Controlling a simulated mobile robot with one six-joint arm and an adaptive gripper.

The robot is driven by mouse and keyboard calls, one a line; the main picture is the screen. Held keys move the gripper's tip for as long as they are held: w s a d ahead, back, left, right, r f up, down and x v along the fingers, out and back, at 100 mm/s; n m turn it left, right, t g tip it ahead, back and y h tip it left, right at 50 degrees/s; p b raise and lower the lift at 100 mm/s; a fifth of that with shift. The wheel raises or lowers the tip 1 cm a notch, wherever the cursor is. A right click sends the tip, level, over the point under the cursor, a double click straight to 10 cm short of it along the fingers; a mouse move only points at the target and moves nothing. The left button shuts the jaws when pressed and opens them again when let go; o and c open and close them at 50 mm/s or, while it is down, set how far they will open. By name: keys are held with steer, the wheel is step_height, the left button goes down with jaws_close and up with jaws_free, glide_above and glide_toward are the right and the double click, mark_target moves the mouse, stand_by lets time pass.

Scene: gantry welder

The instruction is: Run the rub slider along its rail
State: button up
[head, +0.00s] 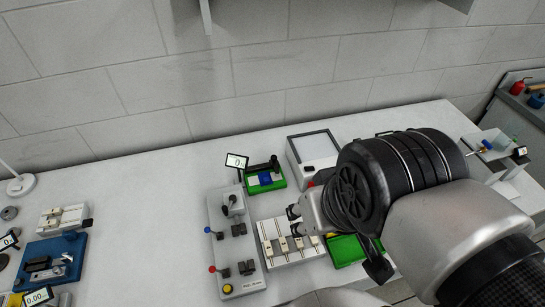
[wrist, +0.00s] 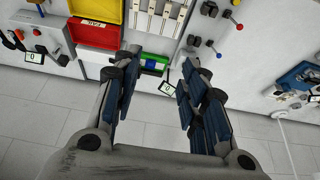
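A small green fixture (head: 279,184) with a blue block (head: 265,179) and a black part stands at the back of the bench, beside a small display (head: 237,161) reading 0. It appears to be the rub slider and rail, though no label confirms this. In the wrist view the green fixture (wrist: 154,64) lies beyond the fingers, with its display (wrist: 167,88) between them. My gripper (head: 294,219) is above the bench, in front of and right of the green fixture, apart from it. In the wrist view my gripper (wrist: 158,98) has its fingers wide apart with nothing between them.
A white slotted block (head: 284,262) lies under my gripper. A grey lever panel (head: 223,262) with red and blue knobs stands left of it. A white box (head: 317,148) stands right of the green fixture. A blue fixture (head: 70,246) sits far left. Bare bench lies between.

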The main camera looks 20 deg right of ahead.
steer(key=n+g+y+b, duration=0.1)
steer(key=n+y+b, duration=0.2)
steer(key=n, duration=0.6)
glide_above(274, 156)
steer(key=s+d, duration=0.5)
step_height(274, 156, down, 13)
steer(key=b+x, duration=0.1)
steer(key=x, duration=0.4)
steer(key=b+x, duration=0.1)
steer(key=x, duration=0.5)
steer(key=s+b+x, duration=0.1)
steer(key=b+x, duration=0.1)
steer(key=x, duration=0.4)
steer(key=shift+a+f, duration=0.1)
steer(key=shift+c, duration=0.5)
jaws_close()
